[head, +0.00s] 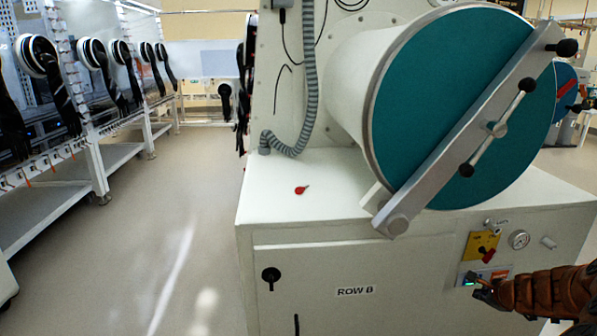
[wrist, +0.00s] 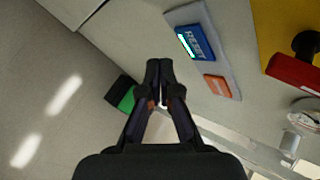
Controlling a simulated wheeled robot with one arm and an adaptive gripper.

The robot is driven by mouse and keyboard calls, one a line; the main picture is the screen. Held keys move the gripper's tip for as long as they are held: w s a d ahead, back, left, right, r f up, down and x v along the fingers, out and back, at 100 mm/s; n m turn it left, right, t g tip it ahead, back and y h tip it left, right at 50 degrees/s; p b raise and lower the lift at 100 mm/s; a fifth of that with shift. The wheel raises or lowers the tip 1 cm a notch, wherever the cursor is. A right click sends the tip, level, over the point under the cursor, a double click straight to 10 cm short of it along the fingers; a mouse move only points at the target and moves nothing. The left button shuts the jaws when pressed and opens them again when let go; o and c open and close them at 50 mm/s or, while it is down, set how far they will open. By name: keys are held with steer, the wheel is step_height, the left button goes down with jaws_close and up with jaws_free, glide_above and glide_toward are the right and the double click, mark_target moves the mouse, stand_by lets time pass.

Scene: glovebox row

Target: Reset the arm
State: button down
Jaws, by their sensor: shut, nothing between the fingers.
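My gripper (wrist: 160,65) is shut and empty in the wrist view, its dark fingertips together. In the head view my brown arm reaches in from the lower right, and my gripper (head: 478,283) is at the cabinet front, near the small panel below the yellow plate. In the wrist view a blue block marked RESET (wrist: 195,41), with a lit strip, sits on a grey plate just right of and above the fingertips. A small orange label (wrist: 217,86) is on the same plate. I cannot tell whether the fingertips touch anything.
A red handle (head: 488,256) on a yellow plate (head: 472,246) and a round gauge (head: 519,239) are above my gripper. The white cabinet (head: 345,225) carries a large teal round door (head: 440,100). The floor at left is clear.

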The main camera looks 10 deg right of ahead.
steer(key=w+a+r+n+g+y, duration=0.1)
steer(key=a+r+n+y, duration=0.25)
steer(key=a, duration=0.85)
steer(key=w+a+r+n+y, duration=0.15)
steer(key=a+r+n, duration=0.35)
steer(key=a, duration=0.7)
steer(key=s+a+r+n+g+y, duration=0.15)
steer(key=s+a+n+g, duration=0.65)
steer(key=s+a, duration=1.1)
steer(key=s+d+r+n+g+h, duration=0.2)
steer(key=s+n+h, duration=0.5)
steer(key=s, duration=1.3)
step_height(320, 180, up, 25)
steer(key=s+n+y+p, duration=0.1)
steer(key=y+p, duration=0.1)
steer(key=p, duration=2.2)
steer(key=shift+s+n, duration=0.25)
steer(key=shift+n, duration=0.1)
steer(key=shift+d, duration=0.2)
